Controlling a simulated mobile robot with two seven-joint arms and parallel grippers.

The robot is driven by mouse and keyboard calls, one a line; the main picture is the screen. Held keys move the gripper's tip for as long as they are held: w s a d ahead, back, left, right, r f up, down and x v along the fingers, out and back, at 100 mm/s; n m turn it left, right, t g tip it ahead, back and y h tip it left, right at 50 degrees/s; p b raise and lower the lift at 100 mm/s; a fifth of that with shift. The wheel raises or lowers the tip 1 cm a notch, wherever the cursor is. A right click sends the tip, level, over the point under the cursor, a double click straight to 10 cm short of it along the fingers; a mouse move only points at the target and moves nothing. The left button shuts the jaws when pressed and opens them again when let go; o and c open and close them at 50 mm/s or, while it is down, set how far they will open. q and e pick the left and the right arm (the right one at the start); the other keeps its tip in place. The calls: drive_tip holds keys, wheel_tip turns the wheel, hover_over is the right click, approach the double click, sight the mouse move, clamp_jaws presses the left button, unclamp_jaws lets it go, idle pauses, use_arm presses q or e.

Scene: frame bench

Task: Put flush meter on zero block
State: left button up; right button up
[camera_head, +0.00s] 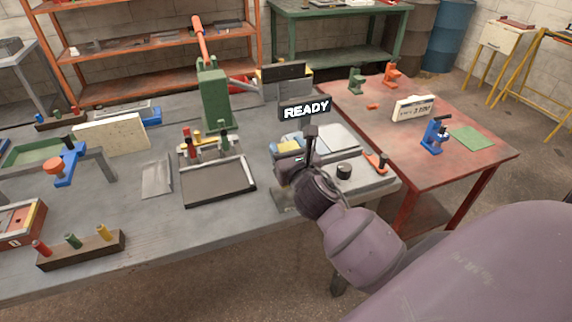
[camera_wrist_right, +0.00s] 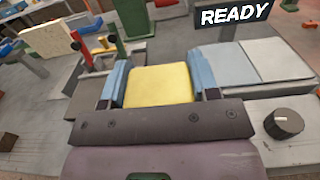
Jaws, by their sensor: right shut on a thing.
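My right gripper (camera_head: 291,156) is over the right part of the grey bench. In the right wrist view its two blue-grey fingers (camera_wrist_right: 158,72) are shut on a yellow-faced block (camera_wrist_right: 158,87), which I take to be the flush meter. Its yellow face also shows just beyond the gripper in the head view (camera_head: 289,145). The underside of the held thing is hidden, so I cannot tell if it touches anything below. Pale flat plates (camera_wrist_right: 274,60) lie right of it; I cannot tell whether one is the zero block. My left gripper is not in view.
A READY sign (camera_head: 305,109) stands behind the gripper. A black knob (camera_head: 344,171) is to its right. A black-topped tray (camera_head: 218,181) and green press (camera_head: 214,97) are to its left. A red table (camera_head: 455,165) stands at right.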

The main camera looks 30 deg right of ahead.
drive_tip(key=shift+f+b, duration=0.55)
drive_tip(key=shift+f, duration=1.7)
drive_tip(key=shift+f, duration=0.15)
drive_tip(key=o, duration=1.1)
drive_tip(key=shift+c, duration=0.2)
